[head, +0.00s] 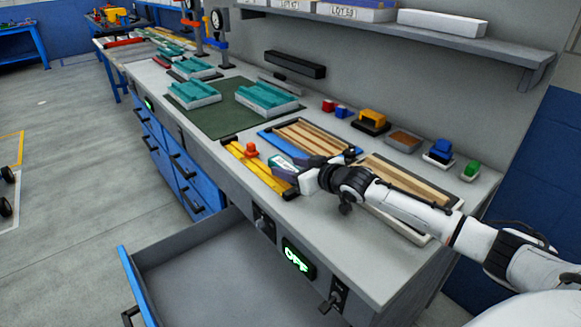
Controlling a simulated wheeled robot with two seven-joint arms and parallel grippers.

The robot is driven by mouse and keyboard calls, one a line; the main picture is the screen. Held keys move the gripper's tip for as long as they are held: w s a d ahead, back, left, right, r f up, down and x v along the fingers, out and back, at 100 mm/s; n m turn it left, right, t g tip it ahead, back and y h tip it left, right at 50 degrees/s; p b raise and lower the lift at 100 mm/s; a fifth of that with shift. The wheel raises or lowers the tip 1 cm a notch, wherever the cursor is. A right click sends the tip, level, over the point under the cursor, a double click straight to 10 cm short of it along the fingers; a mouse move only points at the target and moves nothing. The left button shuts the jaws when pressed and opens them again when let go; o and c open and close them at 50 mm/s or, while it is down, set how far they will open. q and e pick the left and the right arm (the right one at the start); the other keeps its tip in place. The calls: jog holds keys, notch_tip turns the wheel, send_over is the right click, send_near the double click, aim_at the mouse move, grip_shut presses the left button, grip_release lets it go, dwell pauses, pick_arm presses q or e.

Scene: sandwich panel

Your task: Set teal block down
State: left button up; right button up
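A small white block with a teal face (284,166) is at the tip of my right gripper (297,167), over the right end of the yellow-edged tray (237,151). The dark fingers lie along both sides of the block and appear shut on it. I cannot tell whether the block's underside touches the tray. The gripper and wrist hide part of the block and the bench behind it. My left gripper is not in view.
A wood-slatted tray (312,137) with a blue edge lies behind the gripper. A small orange piece (251,150) sits on the yellow-edged tray. An open drawer (205,270) juts out below the bench.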

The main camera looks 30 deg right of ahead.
jog(key=shift+r, duration=0.25)
jog(key=v, duration=1.2)
jog(key=shift+r+p, duration=0.3)
jog(key=shift+r, duration=0.1)
